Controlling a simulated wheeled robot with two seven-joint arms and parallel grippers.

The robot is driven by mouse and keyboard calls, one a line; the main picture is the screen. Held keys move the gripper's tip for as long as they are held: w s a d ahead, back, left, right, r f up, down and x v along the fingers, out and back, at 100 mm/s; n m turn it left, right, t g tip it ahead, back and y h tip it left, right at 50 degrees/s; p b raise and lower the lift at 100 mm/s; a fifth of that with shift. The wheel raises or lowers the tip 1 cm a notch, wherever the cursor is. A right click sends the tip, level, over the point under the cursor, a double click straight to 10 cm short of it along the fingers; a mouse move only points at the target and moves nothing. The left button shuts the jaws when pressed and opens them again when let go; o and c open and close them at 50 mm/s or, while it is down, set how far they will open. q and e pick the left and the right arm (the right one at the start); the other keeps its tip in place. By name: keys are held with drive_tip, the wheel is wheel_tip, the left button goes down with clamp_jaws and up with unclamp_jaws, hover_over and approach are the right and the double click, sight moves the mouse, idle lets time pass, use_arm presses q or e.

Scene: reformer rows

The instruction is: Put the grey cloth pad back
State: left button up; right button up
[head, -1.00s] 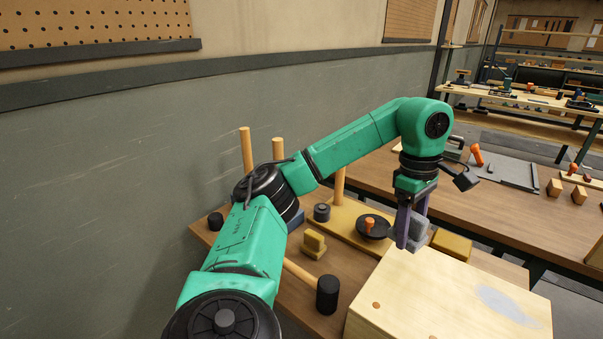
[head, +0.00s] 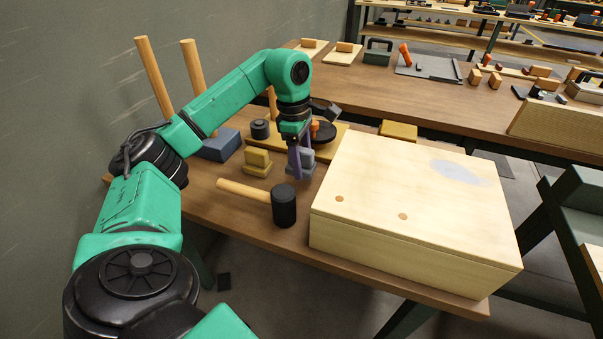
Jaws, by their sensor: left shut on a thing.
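My left gripper (head: 298,171) points down and is shut on the grey cloth pad (head: 307,160). The pad is a small grey block-like piece, partly hidden by the fingers. It is low over the wooden table (head: 235,205), just left of the pale wooden box; I cannot tell whether it touches the table. A yellow two-step block (head: 257,162) stands to the left of the pad. The pale wooden box (head: 400,190) has a closed lid with a light grey oval patch (head: 460,173) on top. My right gripper is not in view.
A black-headed mallet (head: 284,206) lies in front of the gripper. Behind are a yellow board with a black round dish (head: 323,132), a dark cylinder (head: 260,129) and a blue block (head: 222,146). A yellow block (head: 398,131) sits behind the box.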

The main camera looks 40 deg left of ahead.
use_arm(q)
wheel_tip(320, 180, down, 3)
drive_tip(key=shift+f, duration=0.35)
drive_tip(key=o, duration=1.3)
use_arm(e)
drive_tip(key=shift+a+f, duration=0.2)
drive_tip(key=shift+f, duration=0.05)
use_arm(q)
drive_tip(key=shift+r, duration=0.45)
drive_tip(key=r+p, duration=0.1)
drive_tip(key=r, duration=0.2)
drive_tip(key=a+r+p, duration=0.1)
drive_tip(key=r, duration=0.7)
drive_tip(key=shift+s+a+r+p, duration=0.2)
drive_tip(key=shift+r+p, duration=0.05)
drive_tip(key=shift+p, duration=0.15)
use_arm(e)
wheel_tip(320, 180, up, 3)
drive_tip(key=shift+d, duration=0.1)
